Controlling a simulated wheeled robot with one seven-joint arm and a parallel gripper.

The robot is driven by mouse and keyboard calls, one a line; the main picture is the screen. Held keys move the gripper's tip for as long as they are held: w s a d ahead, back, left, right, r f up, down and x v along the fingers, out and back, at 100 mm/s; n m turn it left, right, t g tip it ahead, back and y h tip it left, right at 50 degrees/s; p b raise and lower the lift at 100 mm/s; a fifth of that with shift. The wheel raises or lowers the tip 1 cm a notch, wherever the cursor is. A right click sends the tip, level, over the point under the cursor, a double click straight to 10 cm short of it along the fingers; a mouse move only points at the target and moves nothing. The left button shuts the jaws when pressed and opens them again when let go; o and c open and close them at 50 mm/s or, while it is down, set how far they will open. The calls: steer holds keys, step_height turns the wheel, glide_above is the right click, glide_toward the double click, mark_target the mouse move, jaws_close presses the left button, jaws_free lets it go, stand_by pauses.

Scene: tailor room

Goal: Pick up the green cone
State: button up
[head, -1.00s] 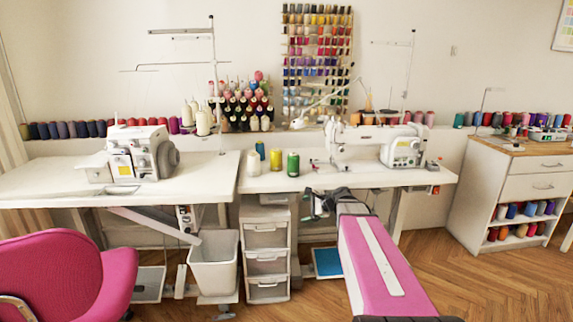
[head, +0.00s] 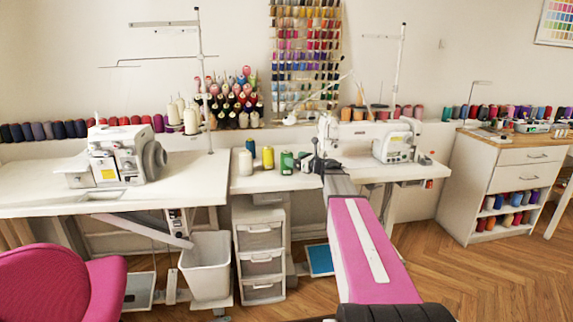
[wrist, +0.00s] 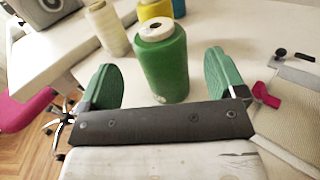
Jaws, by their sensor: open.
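The green cone (head: 286,163) stands upright on the white sewing table, a thread spool with a pale top. In the wrist view the green cone (wrist: 163,72) appears between my two green fingers, with a gap on each side. My gripper (head: 305,161) is open and empty, over the tabletop just right of the cone in the head view. In the wrist view my gripper (wrist: 160,62) has its fingers spread wide. I cannot tell whether the fingertips reach past the cone's near side.
A yellow cone (head: 267,157) and a white cone (head: 245,162) stand close to the green one. The sewing machine (head: 370,138) stands to the right. The white table (head: 262,183) has bare surface in front of the cones. A red item (wrist: 265,95) lies near my right finger.

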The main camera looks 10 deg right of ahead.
steer(key=shift+x, duration=2.75)
steer(key=c, duration=1.1)
